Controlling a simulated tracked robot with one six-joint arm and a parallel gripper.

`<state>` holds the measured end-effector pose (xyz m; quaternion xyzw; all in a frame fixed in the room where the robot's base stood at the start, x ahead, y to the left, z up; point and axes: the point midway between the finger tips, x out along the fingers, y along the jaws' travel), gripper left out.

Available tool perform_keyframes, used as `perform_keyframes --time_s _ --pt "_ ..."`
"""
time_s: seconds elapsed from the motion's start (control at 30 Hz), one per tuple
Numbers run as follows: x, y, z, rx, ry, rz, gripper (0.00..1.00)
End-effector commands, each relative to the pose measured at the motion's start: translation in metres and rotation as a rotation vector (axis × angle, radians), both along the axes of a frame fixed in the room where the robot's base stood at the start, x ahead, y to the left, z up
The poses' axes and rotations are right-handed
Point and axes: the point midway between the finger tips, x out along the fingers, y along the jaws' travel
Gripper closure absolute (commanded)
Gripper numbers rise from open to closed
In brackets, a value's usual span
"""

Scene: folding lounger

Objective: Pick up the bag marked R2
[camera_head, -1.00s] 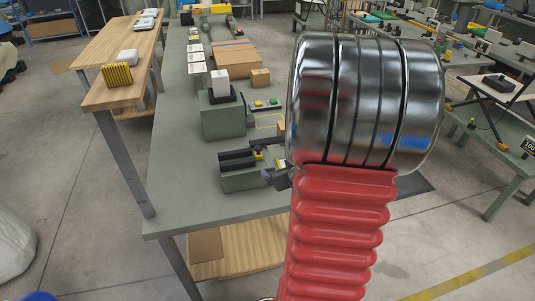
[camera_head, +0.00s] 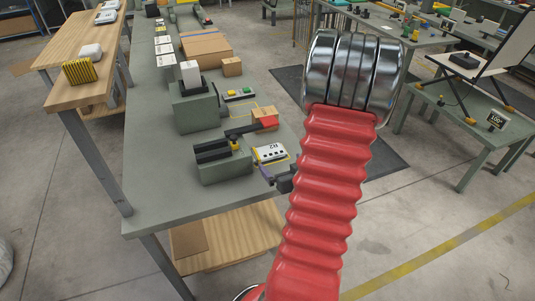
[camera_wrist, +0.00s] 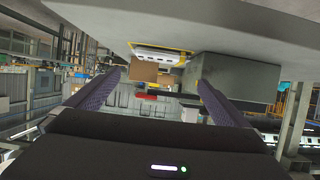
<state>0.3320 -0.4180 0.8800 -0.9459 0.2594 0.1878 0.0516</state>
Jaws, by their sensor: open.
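The bag marked R2 (camera_head: 270,153) is small and white with dark marks. It lies flat inside a yellow outline near the right edge of the grey-green table, beside a grey-green block. In the wrist view, which looks upside down, a white, flat thing that appears to be this bag (camera_wrist: 158,54) shows between and beyond the fingers. My gripper (camera_head: 272,177) is just in front of the bag at the table's edge, apart from it, partly hidden by my red arm. In the wrist view my gripper (camera_wrist: 159,76) has its two purple fingers wide apart with nothing between them.
The grey-green block (camera_head: 222,168) with a black slotted top stands left of the bag. A small cardboard box with a red part (camera_head: 265,118) sits behind it. A button box (camera_head: 240,95) and a taller block (camera_head: 195,108) stand farther back. The table's front left is clear.

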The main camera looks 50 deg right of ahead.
Motion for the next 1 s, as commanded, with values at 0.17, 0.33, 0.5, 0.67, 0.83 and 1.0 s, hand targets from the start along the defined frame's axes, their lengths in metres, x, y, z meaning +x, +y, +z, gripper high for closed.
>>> perform_keyframes --time_s 0.17,0.33,0.5,0.67,0.83,1.0 --pt "0.018 -0.009 -0.009 0.002 0.001 0.003 0.0" --pt "0.038 -0.021 -0.018 0.001 0.001 0.003 0.0" --pt "0.055 -0.032 -0.027 0.0 0.001 0.002 0.0" --pt "0.062 -0.036 -0.03 0.0 0.001 0.001 0.0" --pt "0.062 -0.036 -0.03 0.0 0.001 0.001 0.0" --pt "0.063 -0.037 -0.031 0.0 0.001 0.001 0.0"
